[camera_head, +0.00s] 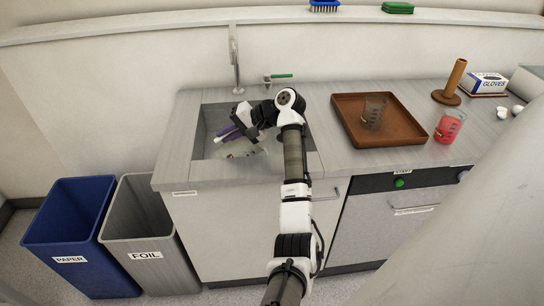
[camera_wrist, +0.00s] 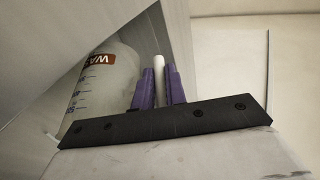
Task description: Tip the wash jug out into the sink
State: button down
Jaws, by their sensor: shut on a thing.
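The wash jug (camera_wrist: 105,85) is a translucent white vessel with blue graduation marks and a brown label whose letters appear upside down in the wrist view. My gripper (camera_wrist: 160,88) has purple fingers shut on the jug's upright white handle, beside the jug's body. In the head view my gripper (camera_head: 230,132) is over the sink (camera_head: 208,118). The jug (camera_head: 243,151) shows below it, tilted within the sink opening and partly hidden by my gripper. I cannot tell whether liquid is in it or flowing out.
A tap (camera_head: 235,65) rises behind the sink, with a green-handled valve (camera_head: 280,76) beside it. A brown tray (camera_head: 350,134) with a clear beaker (camera_head: 374,110) and a red-filled beaker (camera_head: 449,127) stand to the right. Paper (camera_head: 70,225) and foil (camera_head: 145,225) bins stand left.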

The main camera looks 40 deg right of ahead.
jog(key=shift+s+d+r+m+t+y+p, duration=0.2)
jog(key=shift+d+r+y+p, duration=0.25)
jog(key=shift+p, duration=0.15)
jog(key=shift+s+d+r+m+t+y+p, duration=0.1)
jog(key=shift+d+r+t+y+p, duration=0.1)
jog(key=shift+d+r+y+p, duration=0.3)
dwell(0.7)
jog(key=shift+s+d+r+t+y+p, duration=0.1)
jog(key=shift+s+d+r+t+y, duration=0.1)
jog(key=shift+d, duration=0.3)
jog(key=shift+s+d+r+t+y+p, duration=0.15)
jog(key=shift+d+y, duration=0.1)
jog(key=shift+d, duration=0.2)
jog(key=shift+s+d+r+t+y+p, duration=0.1)
jog(key=shift+d+r+y, duration=0.1)
jog(key=shift+d, duration=0.3)
dwell(0.5)
jog(key=shift+s+d+r+m+t+y, duration=0.15)
jog(key=shift+d+r+m+t+y, duration=0.1)
jog(key=shift+d+m+y, duration=0.2)
dwell(0.5)
